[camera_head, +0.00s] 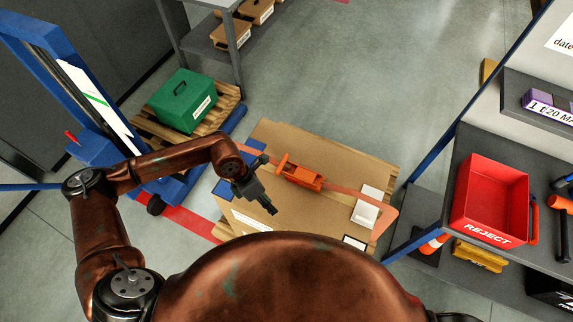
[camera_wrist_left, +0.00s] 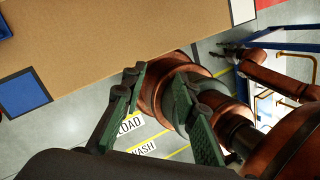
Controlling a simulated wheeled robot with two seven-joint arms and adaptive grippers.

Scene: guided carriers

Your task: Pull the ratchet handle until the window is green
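The orange ratchet (camera_head: 304,178) sits on an orange strap across the top of a large brown carton (camera_head: 265,140). Its handle (camera_head: 283,163) seems to be the raised part at its left end. A white block (camera_head: 367,208) sits at the strap's right end; I see no green on it, and no window can be made out. My left gripper (camera_head: 271,208) is over the carton, below and left of the ratchet, apart from it. In the left wrist view its two green fingers (camera_wrist_left: 165,108) are spread and empty. My right gripper (camera_wrist_left: 234,50) shows small in that view, its fingers unclear.
A blue lift truck (camera_head: 95,145) and a pallet with a green case (camera_head: 182,100) stand left. A shelf with a red reject bin (camera_head: 490,205) is at right. A grey rack (camera_head: 215,40) stands behind. Open floor lies beyond the carton.

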